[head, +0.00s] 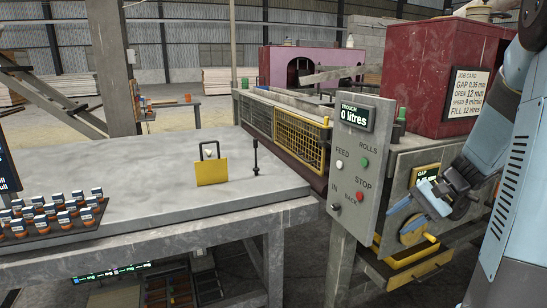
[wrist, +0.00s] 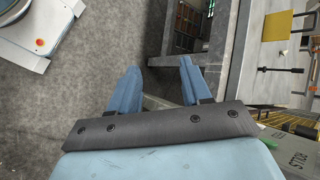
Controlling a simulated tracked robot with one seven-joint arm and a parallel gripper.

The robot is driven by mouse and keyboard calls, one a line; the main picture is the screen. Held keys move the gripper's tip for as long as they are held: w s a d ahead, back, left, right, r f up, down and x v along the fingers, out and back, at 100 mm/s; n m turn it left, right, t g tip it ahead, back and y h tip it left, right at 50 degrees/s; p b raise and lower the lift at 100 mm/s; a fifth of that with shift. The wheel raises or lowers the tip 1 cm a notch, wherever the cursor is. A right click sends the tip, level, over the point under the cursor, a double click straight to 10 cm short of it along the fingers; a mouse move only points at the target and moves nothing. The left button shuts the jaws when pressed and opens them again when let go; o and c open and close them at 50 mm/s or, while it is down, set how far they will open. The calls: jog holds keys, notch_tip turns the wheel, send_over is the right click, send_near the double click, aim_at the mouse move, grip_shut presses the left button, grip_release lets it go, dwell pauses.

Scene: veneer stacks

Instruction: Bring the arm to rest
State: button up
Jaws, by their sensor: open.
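My gripper (head: 420,204) is in the right of the head view, in front of the machine's end face near the GAP display. Its blue fingers point down and left. In the wrist view my gripper (wrist: 158,72) shows two blue fingers spread apart with nothing between them. Grey floor and part of a bench frame lie beyond them. My pale blue arm (head: 510,165) runs down the right edge of the head view, and part of it is cut off.
The machine's control panel (head: 355,160) reads "0 litres" and stands left of my gripper. A yellow handle (head: 420,238) sits just below it.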

jog(key=s+a+r+n+t+h, duration=0.2)
jog(key=s+a+r+n+h, duration=0.1)
jog(key=s+r, duration=0.3)
jog(key=s+a+r+n+t+h, duration=0.1)
jog(key=s+a+r+n+h, duration=0.3)
jog(key=s, duration=0.6)
jog(key=shift+s+a+r+n+t+h, duration=0.35)
jog(key=shift+a+r+h, duration=0.35)
jog(key=shift+a+r, duration=0.7)
jog(key=shift+d, duration=0.1)
